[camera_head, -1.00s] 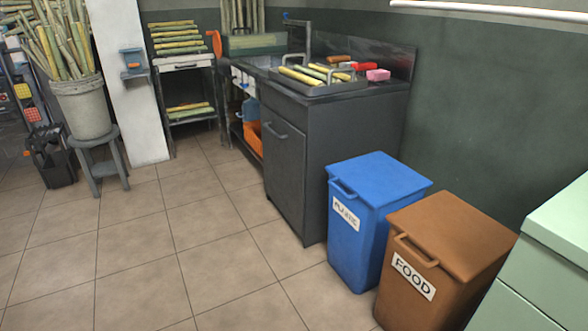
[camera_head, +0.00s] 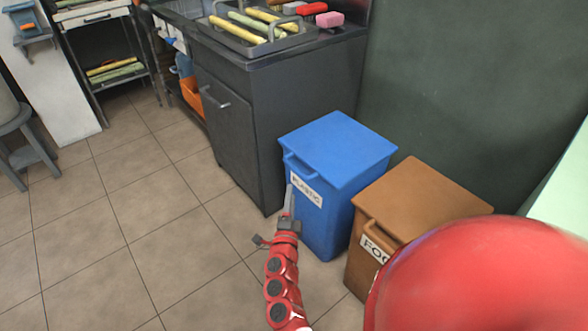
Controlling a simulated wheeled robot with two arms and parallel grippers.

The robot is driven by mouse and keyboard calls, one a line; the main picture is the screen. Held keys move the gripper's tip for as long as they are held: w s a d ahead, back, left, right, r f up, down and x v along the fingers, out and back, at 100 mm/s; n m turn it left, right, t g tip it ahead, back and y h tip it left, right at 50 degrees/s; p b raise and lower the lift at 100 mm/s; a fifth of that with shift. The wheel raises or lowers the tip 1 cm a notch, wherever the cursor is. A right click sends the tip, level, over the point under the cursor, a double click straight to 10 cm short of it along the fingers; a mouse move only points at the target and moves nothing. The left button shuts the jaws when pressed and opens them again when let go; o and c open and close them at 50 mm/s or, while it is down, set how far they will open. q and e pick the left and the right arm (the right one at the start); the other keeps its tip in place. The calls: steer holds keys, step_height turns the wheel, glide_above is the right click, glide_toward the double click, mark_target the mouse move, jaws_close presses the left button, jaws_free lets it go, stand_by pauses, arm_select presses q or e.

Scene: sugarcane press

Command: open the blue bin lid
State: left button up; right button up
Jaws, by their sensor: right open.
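The blue bin (camera_head: 323,223) stands in the middle, with a white "PLASTIC" label on its front. Its blue lid (camera_head: 340,148) is shut, and a bar handle (camera_head: 299,167) sticks out at the lid's front edge. My right gripper (camera_head: 274,216) is open and empty in front of the bin, below and left of the lid handle in the picture. One finger points up near the label, and I cannot tell whether it touches the bin. My left gripper is out of view.
A brown bin (camera_head: 423,197) labelled for food stands close on the right, partly hidden by my red arm. A dark cabinet (camera_head: 285,108) stands behind the blue bin, with a tray of cane on top. The tiled floor (camera_head: 150,235) to the left is clear.

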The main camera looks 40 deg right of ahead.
mark_target(294, 166)
steer(key=b+x, duration=0.1)
steer(key=x, duration=1)
steer(key=shift+w+d+b, duration=0.1)
steer(key=shift+d+b, duration=0.05)
steer(key=shift+b, duration=0.25)
jaws_close()
stand_by(0.7)
